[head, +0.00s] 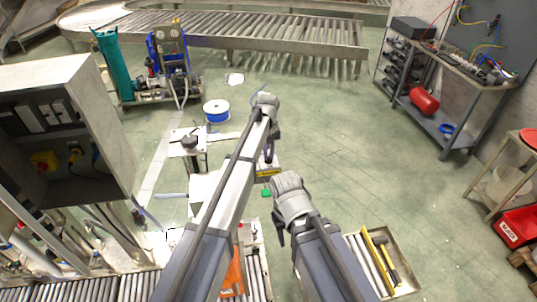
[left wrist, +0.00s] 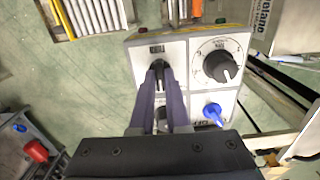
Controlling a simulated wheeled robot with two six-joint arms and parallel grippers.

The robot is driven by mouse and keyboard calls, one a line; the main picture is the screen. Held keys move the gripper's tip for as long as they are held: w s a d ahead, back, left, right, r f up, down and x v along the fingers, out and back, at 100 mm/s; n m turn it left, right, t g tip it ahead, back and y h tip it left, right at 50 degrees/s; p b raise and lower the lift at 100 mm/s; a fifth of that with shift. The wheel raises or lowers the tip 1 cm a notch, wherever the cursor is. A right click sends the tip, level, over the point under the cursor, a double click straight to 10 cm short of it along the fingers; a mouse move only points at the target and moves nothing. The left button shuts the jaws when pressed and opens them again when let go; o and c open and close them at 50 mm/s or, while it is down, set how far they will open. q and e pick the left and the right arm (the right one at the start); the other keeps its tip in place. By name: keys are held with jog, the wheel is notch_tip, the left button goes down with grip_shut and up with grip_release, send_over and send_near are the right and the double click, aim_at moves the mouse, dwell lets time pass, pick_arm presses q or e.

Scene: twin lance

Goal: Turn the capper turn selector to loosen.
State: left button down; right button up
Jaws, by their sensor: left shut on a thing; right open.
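The capper's control panel (left wrist: 188,60) is pale, and it also shows in the head view (head: 266,165) with a yellow stripe. The turn selector (left wrist: 157,67) appears to be the small dark knob at its upper left, under a small dark label that I cannot read. My left gripper (left wrist: 160,80) has its purple fingers shut on this knob, which hides most of it and its pointer. In the head view my left gripper (head: 268,152) reaches down to the panel. My right gripper (head: 281,238) is lower in the picture, apart from the panel; its fingers are mostly hidden.
A large black dial (left wrist: 222,66) and a blue knob (left wrist: 213,114) sit right of the held knob. A grey cabinet (head: 65,110) stands at the left. A tray with a yellow-handled tool (head: 380,255) lies lower right. The green floor (head: 340,140) is open.

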aim_at(269, 157)
pick_arm(q)
jog(key=m, duration=0.5)
jog(key=shift+m, duration=0.4)
dwell(0.4)
jog(key=c, duration=0.9)
grip_release()
notch_tip(269, 157, up, 8)
jog(key=p, duration=0.8)
jog(key=shift+f, duration=0.1)
jog(key=shift+s, duration=0.1)
